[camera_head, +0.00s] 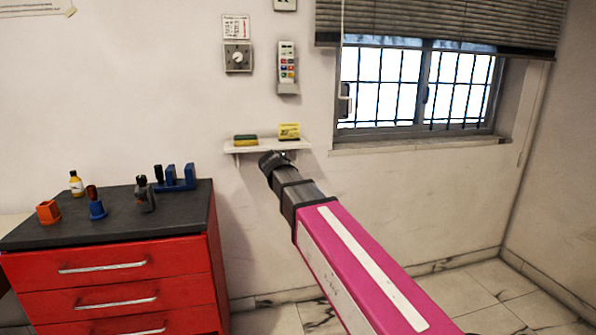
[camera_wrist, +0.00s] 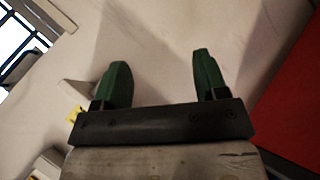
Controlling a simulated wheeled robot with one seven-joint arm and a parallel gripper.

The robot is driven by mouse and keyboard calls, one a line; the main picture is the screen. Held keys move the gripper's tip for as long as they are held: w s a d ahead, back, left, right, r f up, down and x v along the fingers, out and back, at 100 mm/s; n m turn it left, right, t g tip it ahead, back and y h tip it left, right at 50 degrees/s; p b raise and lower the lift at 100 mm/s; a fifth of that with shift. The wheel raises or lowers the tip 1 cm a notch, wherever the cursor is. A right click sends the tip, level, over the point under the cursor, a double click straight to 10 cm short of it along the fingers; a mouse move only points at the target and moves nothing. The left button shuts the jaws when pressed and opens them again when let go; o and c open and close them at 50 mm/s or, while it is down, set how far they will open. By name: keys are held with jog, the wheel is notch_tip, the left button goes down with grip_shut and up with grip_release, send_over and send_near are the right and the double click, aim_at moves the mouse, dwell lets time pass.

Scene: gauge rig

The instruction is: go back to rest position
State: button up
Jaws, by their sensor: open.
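My gripper (camera_wrist: 160,85) shows in the wrist view with its two green fingers spread wide apart and nothing between them. Behind the fingers there is bare pale wall. In the head view my magenta and dark arm reaches toward the wall, its end just below the small wall shelf. The fingers themselves are hidden or too small to tell in the head view.
The white shelf (camera_head: 262,148) holds a green-yellow sponge (camera_head: 245,140) and a yellow box (camera_head: 289,131). A red drawer cabinet (camera_head: 110,275) at left bears a bottle (camera_head: 76,184), an orange holder (camera_head: 48,211) and blue stands (camera_head: 176,180). Open floor lies at right below the window (camera_head: 417,87).

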jog(key=s+d+f+m+g, duration=0.2)
jog(key=s+d+f, duration=0.2)
jog(key=d+f, duration=0.4)
jog(key=s+d+f+m+g, duration=0.2)
jog(key=s+d+f, duration=0.25)
jog(key=f, duration=0.55)
jog(key=s+d+f+m+g+y, duration=0.2)
jog(key=s+d+f, duration=0.3)
jog(key=s+f, duration=0.1)
jog(key=s+d+f+m+g+y, duration=0.1)
jog(key=s+d+f+m+g, duration=0.1)
jog(key=s+f, duration=0.5)
jog(key=d+f+m, duration=0.1)
jog(key=d, duration=0.1)
jog(key=shift+d+m+g+y, duration=0.3)
jog(key=shift+d+g+y, duration=0.05)
jog(key=shift+g+y, duration=0.05)
